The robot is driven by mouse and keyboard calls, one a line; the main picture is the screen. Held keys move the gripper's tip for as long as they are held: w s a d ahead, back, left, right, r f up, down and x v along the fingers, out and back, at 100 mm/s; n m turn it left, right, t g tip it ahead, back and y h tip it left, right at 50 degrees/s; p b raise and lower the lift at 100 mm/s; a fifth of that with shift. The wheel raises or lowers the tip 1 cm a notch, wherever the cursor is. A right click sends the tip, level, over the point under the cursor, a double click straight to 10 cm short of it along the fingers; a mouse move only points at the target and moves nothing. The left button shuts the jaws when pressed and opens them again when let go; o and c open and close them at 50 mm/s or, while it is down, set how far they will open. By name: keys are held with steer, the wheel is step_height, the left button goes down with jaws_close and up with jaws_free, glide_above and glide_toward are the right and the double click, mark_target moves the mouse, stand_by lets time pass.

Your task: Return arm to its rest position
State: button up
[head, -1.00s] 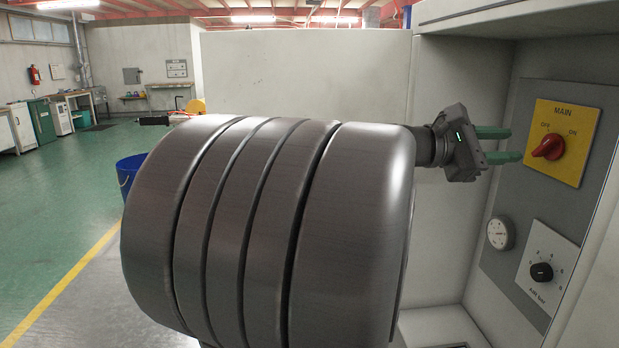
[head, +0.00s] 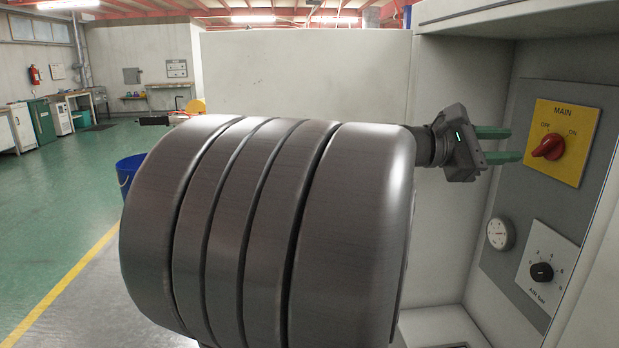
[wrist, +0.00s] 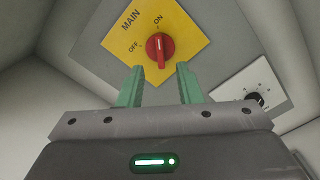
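My gripper (head: 508,146) is open and empty, with its two green fingers apart. In the head view it stands to the left of the yellow MAIN plate (head: 571,116), short of the red knob (head: 547,147). In the wrist view my gripper (wrist: 160,85) points at the panel, and the red knob (wrist: 160,50) shows beyond the fingertips, with a visible gap. The knob's handle appears turned toward ON. My large grey arm link hides the rest of the arm behind it in the head view.
The grey panel also carries a round gauge (head: 501,233) and a black dial (head: 541,272) on a white plate. Pale cabinet walls (head: 305,75) enclose the right side. A blue bin (head: 128,170) stands on the open green floor at left.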

mark_target(542, 143)
steer(key=d, duration=0.7)
steer(key=shift+w+d+r+p, duration=0.25)
steer(key=shift+w+d+p, duration=0.1)
steer(key=shift+d+p, duration=0.05)
steer(key=n+p, duration=0.4)
steer(key=p, duration=0.1)
steer(key=n+p, duration=0.3)
steer(key=p, duration=0.2)
steer(key=shift+w+a+n+p, duration=0.2)
steer(key=shift+n+p, duration=0.1)
steer(key=shift+n, duration=0.1)
steer(key=shift+f, duration=0.15)
